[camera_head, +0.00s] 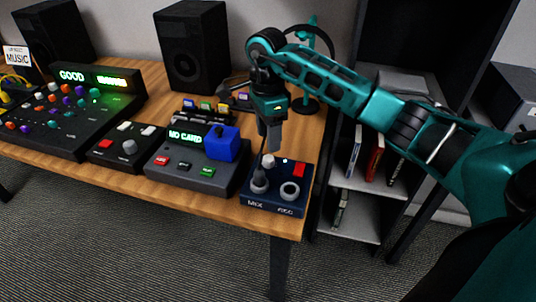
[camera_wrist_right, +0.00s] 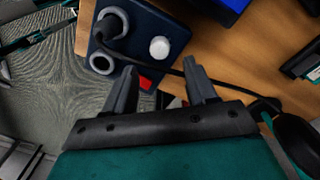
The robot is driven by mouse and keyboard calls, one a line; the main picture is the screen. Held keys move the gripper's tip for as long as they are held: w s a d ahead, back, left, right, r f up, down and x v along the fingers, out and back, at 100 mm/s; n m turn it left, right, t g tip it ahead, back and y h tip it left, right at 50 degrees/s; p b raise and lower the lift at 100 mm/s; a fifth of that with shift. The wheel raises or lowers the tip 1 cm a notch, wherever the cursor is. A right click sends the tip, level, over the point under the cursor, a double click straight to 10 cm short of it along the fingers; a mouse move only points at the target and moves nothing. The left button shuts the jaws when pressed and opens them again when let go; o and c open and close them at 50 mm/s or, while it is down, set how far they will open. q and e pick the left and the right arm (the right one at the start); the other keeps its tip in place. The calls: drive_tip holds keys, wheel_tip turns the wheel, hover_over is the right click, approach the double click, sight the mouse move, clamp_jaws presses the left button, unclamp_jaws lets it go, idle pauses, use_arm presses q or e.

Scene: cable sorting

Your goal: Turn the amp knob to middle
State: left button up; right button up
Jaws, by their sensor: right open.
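A dark blue box (camera_head: 275,201) marked MIX and FEED stands at the table's front right corner. A round white knob (camera_head: 267,160) is on its top, near the back left, and shows in the wrist view (camera_wrist_right: 160,48). Its pointer direction is too small to tell. My right gripper (camera_head: 272,143) is open and points down over the back of this box. In the wrist view the fingertips (camera_wrist_right: 160,68) are spread apart with the white knob seen between and beyond them, nothing held. My left gripper is not in view.
A black cable is plugged into the MIX socket (camera_head: 259,185); the FEED socket (camera_head: 290,190) is empty. A red switch (camera_head: 299,170) is beside the white knob. The NO CARD box (camera_head: 190,170) with a blue block (camera_head: 222,144) stands left. Speakers (camera_head: 192,45) stand behind.

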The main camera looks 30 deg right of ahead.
sight(269, 157)
wheel_tip(269, 157, down, 6)
drive_tip(key=shift+s+a+f, duration=0.1)
drive_tip(key=shift+f, duration=0.05)
idle(0.3)
clamp_jaws()
idle(0.4)
